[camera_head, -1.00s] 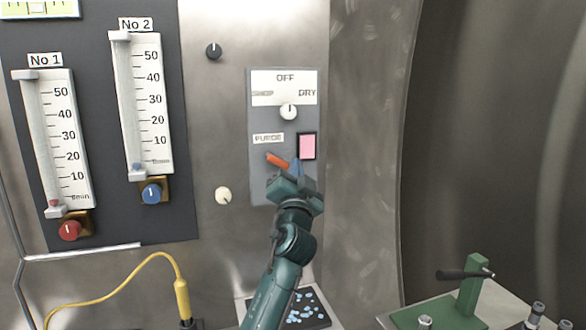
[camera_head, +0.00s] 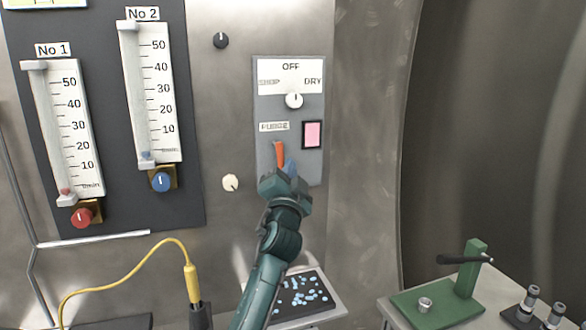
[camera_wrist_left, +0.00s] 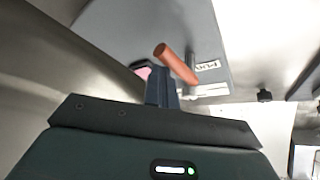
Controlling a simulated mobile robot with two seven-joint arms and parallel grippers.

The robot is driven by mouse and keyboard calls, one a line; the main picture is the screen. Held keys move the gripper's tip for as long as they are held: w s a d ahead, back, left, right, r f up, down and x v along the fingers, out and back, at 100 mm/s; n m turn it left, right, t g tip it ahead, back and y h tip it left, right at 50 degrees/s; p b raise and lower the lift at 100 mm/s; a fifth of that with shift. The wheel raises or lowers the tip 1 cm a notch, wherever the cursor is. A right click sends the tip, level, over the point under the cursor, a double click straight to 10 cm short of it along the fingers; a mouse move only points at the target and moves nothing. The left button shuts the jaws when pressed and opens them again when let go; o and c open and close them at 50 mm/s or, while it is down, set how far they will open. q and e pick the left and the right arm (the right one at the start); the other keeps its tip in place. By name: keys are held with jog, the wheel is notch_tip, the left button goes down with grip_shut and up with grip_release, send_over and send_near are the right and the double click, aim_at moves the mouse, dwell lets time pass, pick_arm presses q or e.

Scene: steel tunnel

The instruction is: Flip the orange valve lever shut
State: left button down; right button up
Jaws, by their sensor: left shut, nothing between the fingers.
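The orange valve lever (camera_head: 280,154) is on the lower part of the grey control panel (camera_head: 262,110), below the PURGE label (camera_head: 274,126). It points nearly straight up in the head view. My left gripper (camera_head: 290,170) is shut and empty, just below and to the right of the lever. In the left wrist view the lever (camera_wrist_left: 177,64) stands just ahead of the shut fingertips (camera_wrist_left: 161,88); I cannot tell whether they touch it. The lever's base is hidden behind my gripper in the head view. My right gripper is not in view.
The panel also has a white knob (camera_head: 294,100) and a pink square button (camera_head: 312,134). A cream knob (camera_head: 230,182) lies to the left. Below are a dark tray (camera_head: 303,294) with blue pieces and a green clamp stand (camera_head: 467,272). Two gauges stand at left.

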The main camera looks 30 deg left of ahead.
pick_arm(q)
jog(key=shift+s+a+f, duration=0.15)
jog(key=shift+s+a, duration=0.05)
jog(key=shift+a, duration=0.05)
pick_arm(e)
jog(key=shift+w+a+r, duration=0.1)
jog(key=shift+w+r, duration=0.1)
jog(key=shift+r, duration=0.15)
pick_arm(q)
jog(key=shift+a, duration=0.1)
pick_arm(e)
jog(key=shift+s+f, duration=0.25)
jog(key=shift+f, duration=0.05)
